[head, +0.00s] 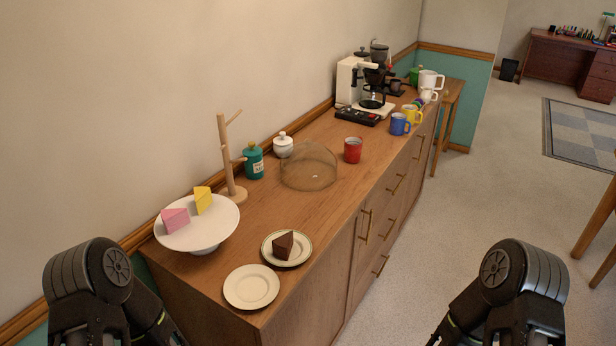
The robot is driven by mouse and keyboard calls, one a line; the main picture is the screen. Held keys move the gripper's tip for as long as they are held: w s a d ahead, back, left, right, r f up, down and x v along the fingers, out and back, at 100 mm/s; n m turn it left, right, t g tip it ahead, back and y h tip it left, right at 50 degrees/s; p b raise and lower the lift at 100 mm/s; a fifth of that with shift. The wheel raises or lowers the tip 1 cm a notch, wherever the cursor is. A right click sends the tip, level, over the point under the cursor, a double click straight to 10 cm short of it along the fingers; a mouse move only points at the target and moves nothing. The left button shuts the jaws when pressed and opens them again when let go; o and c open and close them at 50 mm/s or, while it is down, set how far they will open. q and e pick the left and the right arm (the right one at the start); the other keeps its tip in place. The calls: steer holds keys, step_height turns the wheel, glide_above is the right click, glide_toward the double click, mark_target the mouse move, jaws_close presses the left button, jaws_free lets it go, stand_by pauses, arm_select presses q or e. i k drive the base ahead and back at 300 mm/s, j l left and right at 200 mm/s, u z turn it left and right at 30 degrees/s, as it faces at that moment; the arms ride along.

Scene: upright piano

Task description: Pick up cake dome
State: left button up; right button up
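The cake dome (309,166) is a clear, rounded cover. It rests on the wooden sideboard top, near the wall side, behind the plates and in front of the coffee machine. It looks empty. My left arm comes in at the bottom left and my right arm at the bottom right. Both are well short of the dome and apart from it. The fingertips of both grippers are outside the frame or hidden behind the arm links.
A white cake stand (204,235) holds a pink and a yellow cake slice. A wooden mug tree (227,150), teal canister (253,161), white sugar bowl (283,145) and red mug (353,150) stand around the dome. A plate (268,245) with brown cake and an empty plate (251,287) lie nearer.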

mark_target(308, 166)
steer(key=i+l+u, duration=0.1)
steer(key=i+l, duration=0.15)
steer(key=l, duration=0.15)
steer(key=i+l+u, duration=0.15)
steer(key=l, duration=0.25)
steer(key=i+l+u, duration=0.1)
steer(key=i+l, duration=0.15)
steer(key=l, duration=0.2)
steer(key=i+l+u, duration=0.1)
steer(key=l, duration=0.35)
steer(key=i+l+u, duration=0.15)
steer(key=l, duration=0.35)
steer(key=i+l+u, duration=0.1)
steer(key=l, duration=0.35)
steer(key=i+l+u, duration=0.1)
steer(key=l, duration=0.4)
steer(key=i+l+u, duration=0.15)
steer(key=l, duration=0.4)
steer(key=i+j, duration=0.05)
